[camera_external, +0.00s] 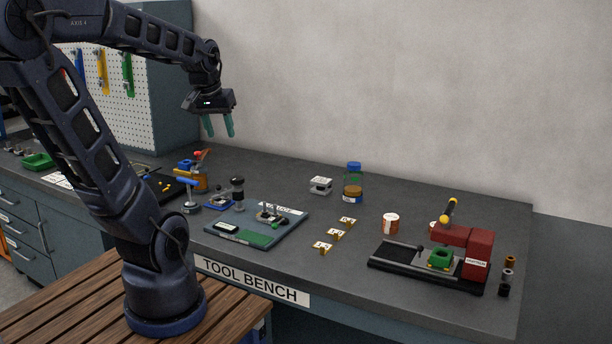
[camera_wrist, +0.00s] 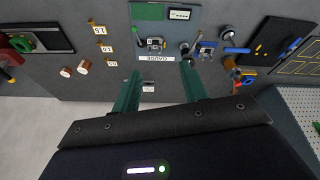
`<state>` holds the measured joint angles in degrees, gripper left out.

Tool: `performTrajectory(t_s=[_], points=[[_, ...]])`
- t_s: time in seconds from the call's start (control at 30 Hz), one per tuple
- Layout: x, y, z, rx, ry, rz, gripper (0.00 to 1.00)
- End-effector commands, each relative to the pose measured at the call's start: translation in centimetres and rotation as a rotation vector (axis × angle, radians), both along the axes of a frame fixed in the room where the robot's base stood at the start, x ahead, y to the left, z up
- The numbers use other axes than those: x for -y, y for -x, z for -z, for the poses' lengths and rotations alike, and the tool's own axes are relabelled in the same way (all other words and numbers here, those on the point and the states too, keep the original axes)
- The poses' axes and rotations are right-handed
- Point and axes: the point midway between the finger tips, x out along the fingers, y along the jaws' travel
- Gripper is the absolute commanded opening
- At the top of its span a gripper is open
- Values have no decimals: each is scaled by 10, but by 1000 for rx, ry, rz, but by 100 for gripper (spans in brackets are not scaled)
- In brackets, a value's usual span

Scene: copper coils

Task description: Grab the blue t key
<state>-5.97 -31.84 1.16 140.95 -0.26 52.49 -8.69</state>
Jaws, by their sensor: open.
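The blue t key (camera_external: 188,181) stands upright on the bench, its blue crossbar on top of a stem that rises from a round grey base. In the wrist view the blue crossbar (camera_wrist: 238,50) shows right of the fingers. My gripper (camera_external: 220,132) is open and empty, high above the back of the bench. It is well above the key and a little to its right in the external view. In the wrist view its two teal fingers (camera_wrist: 160,80) stand apart with nothing between them.
A gauge board (camera_external: 225,240), a blue-lidded jar (camera_external: 353,184) and a red press (camera_external: 476,252) lie further right.

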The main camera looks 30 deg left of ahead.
Motion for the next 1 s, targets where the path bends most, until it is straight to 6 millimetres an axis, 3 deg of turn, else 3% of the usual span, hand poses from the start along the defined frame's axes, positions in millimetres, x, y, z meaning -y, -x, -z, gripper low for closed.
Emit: performTrajectory(t_s=[0.5,0.77,1.0], points=[[-97,-91,50,-121,102,-456,44],[-158,-123,92,-175,144,-689,44],[-219,-140,141,-225,177,-904,44]])
